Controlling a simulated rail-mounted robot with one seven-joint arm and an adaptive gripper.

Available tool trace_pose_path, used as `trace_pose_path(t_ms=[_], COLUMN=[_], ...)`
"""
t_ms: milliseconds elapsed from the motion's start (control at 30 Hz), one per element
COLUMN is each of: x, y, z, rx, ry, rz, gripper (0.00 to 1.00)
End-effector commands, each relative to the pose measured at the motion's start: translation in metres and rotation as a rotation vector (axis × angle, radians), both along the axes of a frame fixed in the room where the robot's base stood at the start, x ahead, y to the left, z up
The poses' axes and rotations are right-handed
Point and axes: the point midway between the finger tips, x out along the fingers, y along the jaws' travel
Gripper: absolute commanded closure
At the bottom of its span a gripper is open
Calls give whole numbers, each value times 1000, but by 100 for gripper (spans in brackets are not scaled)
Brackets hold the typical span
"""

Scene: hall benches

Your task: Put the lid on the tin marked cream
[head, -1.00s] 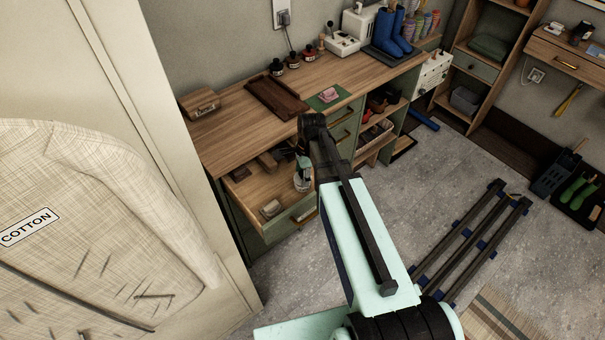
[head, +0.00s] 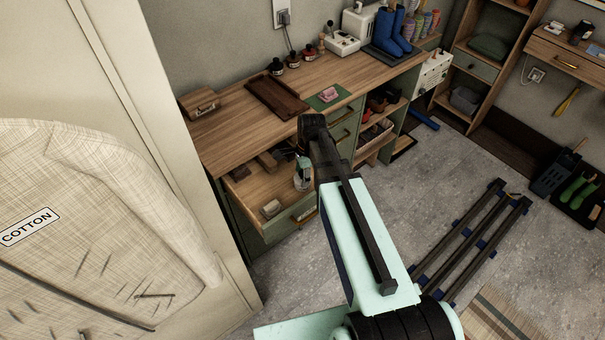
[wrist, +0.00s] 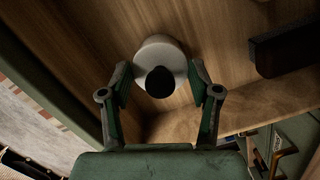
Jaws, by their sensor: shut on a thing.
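My gripper (wrist: 160,72) reaches down into the open drawer (head: 285,222) under the bench. Its fingers are shut on a white round thing with a dark rounded top (wrist: 172,52), seen from above in the wrist view. In the head view this white thing (head: 302,184) shows beneath my gripper, partly hidden by it. I cannot tell whether it is the lid. No marking "cream" can be read in either view, so I cannot pick out the tin.
The drawer also holds a small greyish block (head: 271,208) near its front and brown blocks (head: 267,162) further back. A dark wooden tray (head: 276,97), a green mat (head: 327,98) and several dark bottles (head: 293,62) stand on the bench (head: 228,130). A cabinet door is left.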

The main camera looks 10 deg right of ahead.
Motion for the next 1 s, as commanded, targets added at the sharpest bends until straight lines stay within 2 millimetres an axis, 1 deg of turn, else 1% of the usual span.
trace_pose_path(t_ms=[367,400,467,700,767,1000], x=[0,0,0,0,0,0], y=[0,0,0,0,0,0], z=[0,0,0,0,0,0], rx=[0,0,0,0,0,0], ry=[0,0,0,0,0,0], rz=[0,0,0,0,0,0], gripper=[59,31,10,9,0,0])
